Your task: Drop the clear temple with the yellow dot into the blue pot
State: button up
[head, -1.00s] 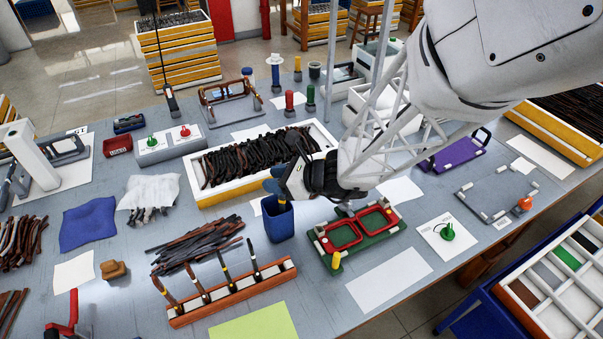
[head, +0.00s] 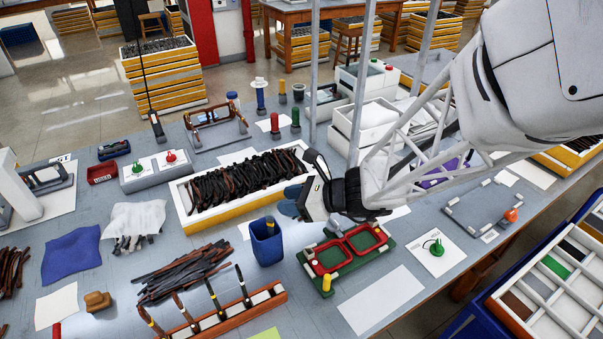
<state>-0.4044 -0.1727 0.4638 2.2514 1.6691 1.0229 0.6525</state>
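The blue pot (head: 267,246) stands on the table near the middle of the head view. A slim piece with a yellow mark (head: 270,222) sticks up at its mouth; the rest of it is hidden inside the pot, so I cannot tell if it is clear. My gripper (head: 290,200) is above and to the right of the pot, apart from it. Its two blue fingertips look spread, with nothing visible between them. A wooden rack (head: 235,318) at the front holds several upright temples with pale or yellow marks.
A white-walled tray of dark temples (head: 190,225) lies behind the pot. A green fixture with red frames (head: 345,265) is to its right. A loose pile of temples (head: 180,275) lies to its left. White paper (head: 380,300) covers the table at the front right.

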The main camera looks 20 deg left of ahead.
dwell(0.8)
jog(key=s+d+r+n+t+h, duration=0.1)
jog(key=s+d+r+n+h, duration=0.3)
jog(key=d, duration=0.8)
jog(key=s+d+r+n+h, duration=0.4)
jog(key=d+n, duration=0.4)
jog(key=d, duration=0.3)
jog(key=s+d+r+n+t+h, duration=0.1)
jog(key=s+d+r+n+h, duration=0.4)
jog(key=d, duration=0.7)
jog(key=shift+s+d+n+t+h, duration=0.3)
jog(key=shift+s+n, duration=0.1)
jog(key=shift+s, duration=0.3)
jog(key=shift+o, duration=0.3)
